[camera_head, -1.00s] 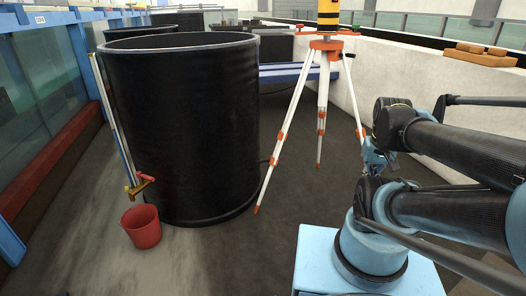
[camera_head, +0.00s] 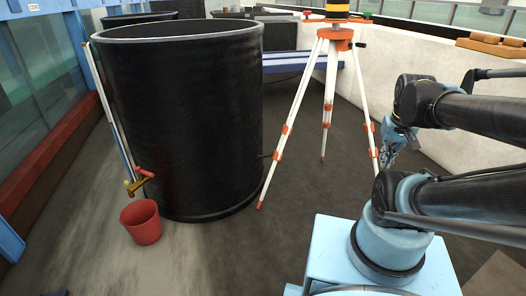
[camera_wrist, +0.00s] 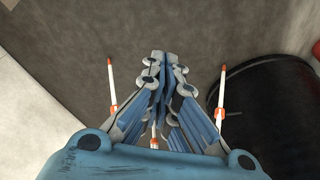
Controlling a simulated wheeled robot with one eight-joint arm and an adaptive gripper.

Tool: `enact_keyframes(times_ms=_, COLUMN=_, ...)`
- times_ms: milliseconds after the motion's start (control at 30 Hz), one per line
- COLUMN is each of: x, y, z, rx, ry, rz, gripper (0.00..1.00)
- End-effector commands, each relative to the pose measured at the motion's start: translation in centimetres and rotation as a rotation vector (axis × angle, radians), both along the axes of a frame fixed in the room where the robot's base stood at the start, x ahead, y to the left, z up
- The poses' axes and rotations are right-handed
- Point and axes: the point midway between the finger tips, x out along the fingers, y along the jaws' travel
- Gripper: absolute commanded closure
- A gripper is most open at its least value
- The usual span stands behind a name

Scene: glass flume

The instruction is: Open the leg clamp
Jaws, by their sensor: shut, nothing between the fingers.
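A tripod (camera_head: 333,98) with white legs and orange fittings stands upright on the dark floor in the head view. Orange clamps sit partway down its legs: one on the left leg (camera_head: 285,129) and one on the right leg (camera_head: 369,127). My gripper (camera_head: 386,158) is beside the lower part of the right leg; I cannot tell whether they touch. In the wrist view my blue and grey gripper (camera_wrist: 163,60) is shut and empty. Orange clamps show to its left (camera_wrist: 113,109) and right (camera_wrist: 220,113). Another orange fitting (camera_wrist: 154,143) is partly hidden behind the gripper.
A large black tank (camera_head: 182,120) stands left of the tripod, with a brass tap (camera_head: 138,183) above a red bucket (camera_head: 141,222). A blue bench (camera_head: 295,62) is behind the tripod. A white wall (camera_head: 430,65) runs along the right.

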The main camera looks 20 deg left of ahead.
Motion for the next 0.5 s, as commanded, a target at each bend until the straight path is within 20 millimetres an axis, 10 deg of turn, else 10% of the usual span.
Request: enact_keyframes(times_ms=500, x=12.9, y=6.2, z=4.1, rx=-0.003, ry=-0.060, rz=0.112, gripper=1.00)
